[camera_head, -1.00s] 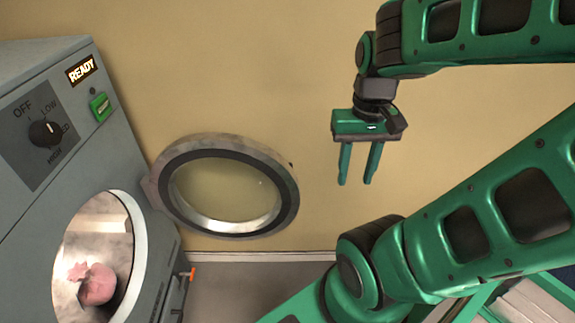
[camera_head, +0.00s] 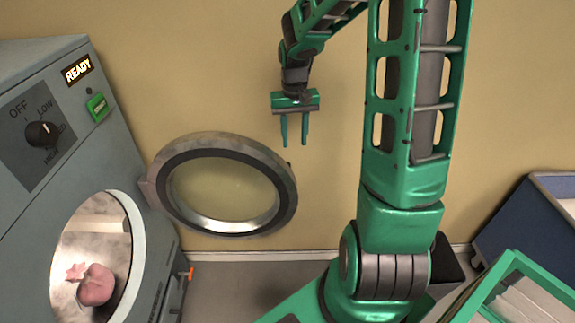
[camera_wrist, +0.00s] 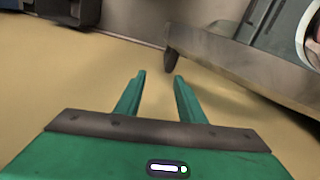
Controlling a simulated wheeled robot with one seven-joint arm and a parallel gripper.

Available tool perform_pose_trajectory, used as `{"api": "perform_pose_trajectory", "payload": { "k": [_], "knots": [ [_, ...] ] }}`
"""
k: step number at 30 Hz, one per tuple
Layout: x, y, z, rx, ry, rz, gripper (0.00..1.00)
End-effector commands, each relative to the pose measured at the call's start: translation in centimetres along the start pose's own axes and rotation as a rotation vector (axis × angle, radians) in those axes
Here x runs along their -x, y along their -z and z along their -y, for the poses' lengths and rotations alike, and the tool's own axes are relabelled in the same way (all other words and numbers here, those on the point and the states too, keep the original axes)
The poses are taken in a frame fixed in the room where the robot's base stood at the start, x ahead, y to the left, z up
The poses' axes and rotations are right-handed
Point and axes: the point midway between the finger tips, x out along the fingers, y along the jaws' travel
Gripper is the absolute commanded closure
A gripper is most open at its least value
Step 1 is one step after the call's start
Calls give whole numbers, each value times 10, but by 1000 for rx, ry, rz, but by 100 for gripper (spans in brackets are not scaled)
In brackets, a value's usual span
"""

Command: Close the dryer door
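The grey dryer (camera_head: 150,195) stands at the left in the head view. Its round door (camera_head: 222,228) is swung wide open to the right of the drum opening, with a grey rim and a glass centre. A pinkish cloth item (camera_head: 97,285) lies inside the drum. My gripper (camera_head: 294,142) is open and empty, pointing down, above and to the right of the door and apart from it. In the wrist view the two green fingers (camera_wrist: 158,75) are spread with nothing between them. A grey edge, likely the door's rim (camera_wrist: 230,62), shows beyond the fingertips.
A blue bin (camera_head: 520,225) stands at the right. Bare wall lies behind the gripper.

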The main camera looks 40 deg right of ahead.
Motion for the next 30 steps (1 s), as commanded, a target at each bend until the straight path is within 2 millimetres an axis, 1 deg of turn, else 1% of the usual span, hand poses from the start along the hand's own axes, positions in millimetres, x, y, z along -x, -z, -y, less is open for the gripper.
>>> {"api": "perform_pose_trajectory", "payload": {
  "k": [1, 3, 6, 8, 11, 15, 21, 27, 30],
  "knots": [
    [-5, 3, 7, 10, 10, 4, 64],
    [-8, 6, 13, 20, 18, 5, 64],
    [-14, 8, 17, 27, 22, 5, 64],
    [-20, 7, 18, 28, 23, 7, 64],
    [-34, 7, 18, 28, 23, 8, 64],
    [-59, 6, 17, 26, 22, 9, 64],
    [-92, 7, 16, 24, 22, 7, 64],
    [-112, 7, 16, 23, 21, 6, 64],
    [-116, 7, 16, 23, 21, 4, 64]
  ]
}}
